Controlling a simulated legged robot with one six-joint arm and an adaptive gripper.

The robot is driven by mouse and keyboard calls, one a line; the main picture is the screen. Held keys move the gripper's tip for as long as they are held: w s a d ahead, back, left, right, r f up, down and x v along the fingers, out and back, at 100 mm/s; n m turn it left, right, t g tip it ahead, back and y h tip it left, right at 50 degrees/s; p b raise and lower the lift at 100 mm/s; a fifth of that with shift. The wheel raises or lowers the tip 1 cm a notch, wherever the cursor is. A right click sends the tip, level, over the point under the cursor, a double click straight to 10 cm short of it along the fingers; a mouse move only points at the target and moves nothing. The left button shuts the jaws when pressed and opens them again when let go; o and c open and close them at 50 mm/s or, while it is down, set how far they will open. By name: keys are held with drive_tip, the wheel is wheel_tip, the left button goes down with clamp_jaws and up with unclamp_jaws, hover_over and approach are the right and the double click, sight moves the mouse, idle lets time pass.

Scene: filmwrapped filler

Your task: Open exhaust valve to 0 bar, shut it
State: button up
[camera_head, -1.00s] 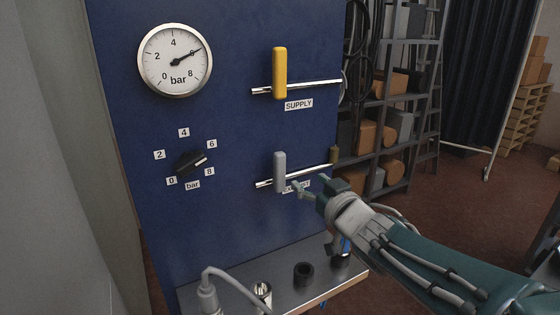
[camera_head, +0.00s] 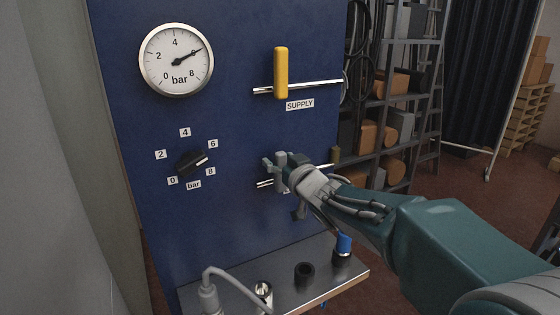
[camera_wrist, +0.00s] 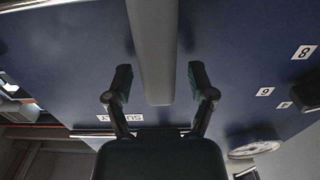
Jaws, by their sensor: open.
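The exhaust valve's grey handle (camera_head: 281,158) stands upright on its pipe at the lower part of the blue panel. My gripper (camera_head: 283,169) is open at this handle and covers its label and part of the pipe. In the wrist view the grey handle (camera_wrist: 152,50) runs between the two open fingers (camera_wrist: 159,72), with a gap on each side. The pressure gauge (camera_head: 176,60) has its needle at about 6 bar. The supply valve's yellow handle (camera_head: 281,72) stands upright above.
A black knob (camera_head: 191,163) with bar marks sits at the left of the panel. A loaded rack (camera_head: 405,110) stands to the right.

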clamp_jaws()
drive_tip(key=shift+d, duration=0.15)
drive_tip(key=w+d+f+m, duration=0.3)
drive_tip(key=d+f+m, duration=0.2)
drive_tip(key=m, duration=1.2)
drive_tip(key=shift+w+d+f, duration=0.15)
drive_tip(key=shift+w+f, duration=0.15)
drive_tip(key=shift+f, duration=0.4)
idle(0.3)
